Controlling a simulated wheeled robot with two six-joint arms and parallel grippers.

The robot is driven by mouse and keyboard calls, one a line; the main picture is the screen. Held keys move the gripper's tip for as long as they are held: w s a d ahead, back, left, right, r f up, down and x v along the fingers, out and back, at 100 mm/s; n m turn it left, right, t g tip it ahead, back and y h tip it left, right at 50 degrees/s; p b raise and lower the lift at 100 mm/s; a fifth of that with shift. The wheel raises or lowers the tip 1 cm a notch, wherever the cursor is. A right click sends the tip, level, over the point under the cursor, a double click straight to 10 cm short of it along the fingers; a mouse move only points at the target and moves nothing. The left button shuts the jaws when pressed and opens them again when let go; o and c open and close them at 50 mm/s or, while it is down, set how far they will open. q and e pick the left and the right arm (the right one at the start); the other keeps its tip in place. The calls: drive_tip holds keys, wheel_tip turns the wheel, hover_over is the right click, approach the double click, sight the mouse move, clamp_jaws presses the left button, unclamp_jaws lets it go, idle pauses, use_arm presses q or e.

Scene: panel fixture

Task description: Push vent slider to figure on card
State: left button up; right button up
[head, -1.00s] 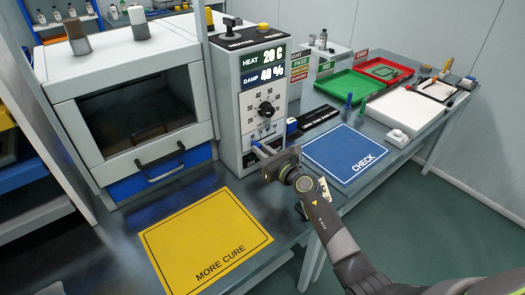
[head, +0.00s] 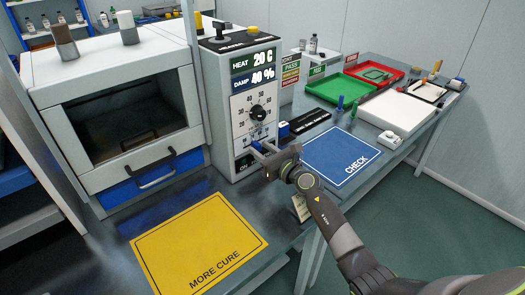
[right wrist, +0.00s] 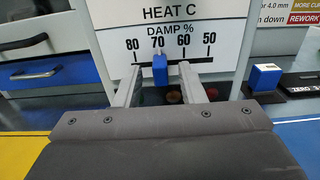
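The vent slider (right wrist: 160,68) is a blue knob under the DAMP % scale in the right wrist view. It stands between the 70 and 60 marks, nearer 70. The control box (head: 222,110) carries this scale; its display reads HEAT 20 C and DAMP 40 %. My right gripper (head: 262,148) reaches to the lower front of the box. In the right wrist view its two fingers (right wrist: 163,88) are spread, one on each side of the knob, with gaps showing. A small pale card (head: 300,207) at the bench edge is partly behind my right arm; its figure is unreadable. My left gripper is out of view.
An oven-like cabinet (head: 60,90) with a dark window stands left of the box. A yellow MORE CURE mat (head: 195,240) lies in front, a blue CHECK mat (head: 335,150) to the right. Green (head: 340,92) and red trays (head: 388,70) stand farther back.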

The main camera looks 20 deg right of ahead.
drive_tip(key=v, duration=1.7)
drive_tip(key=shift+s, duration=0.15)
drive_tip(key=shift+r, duration=0.15)
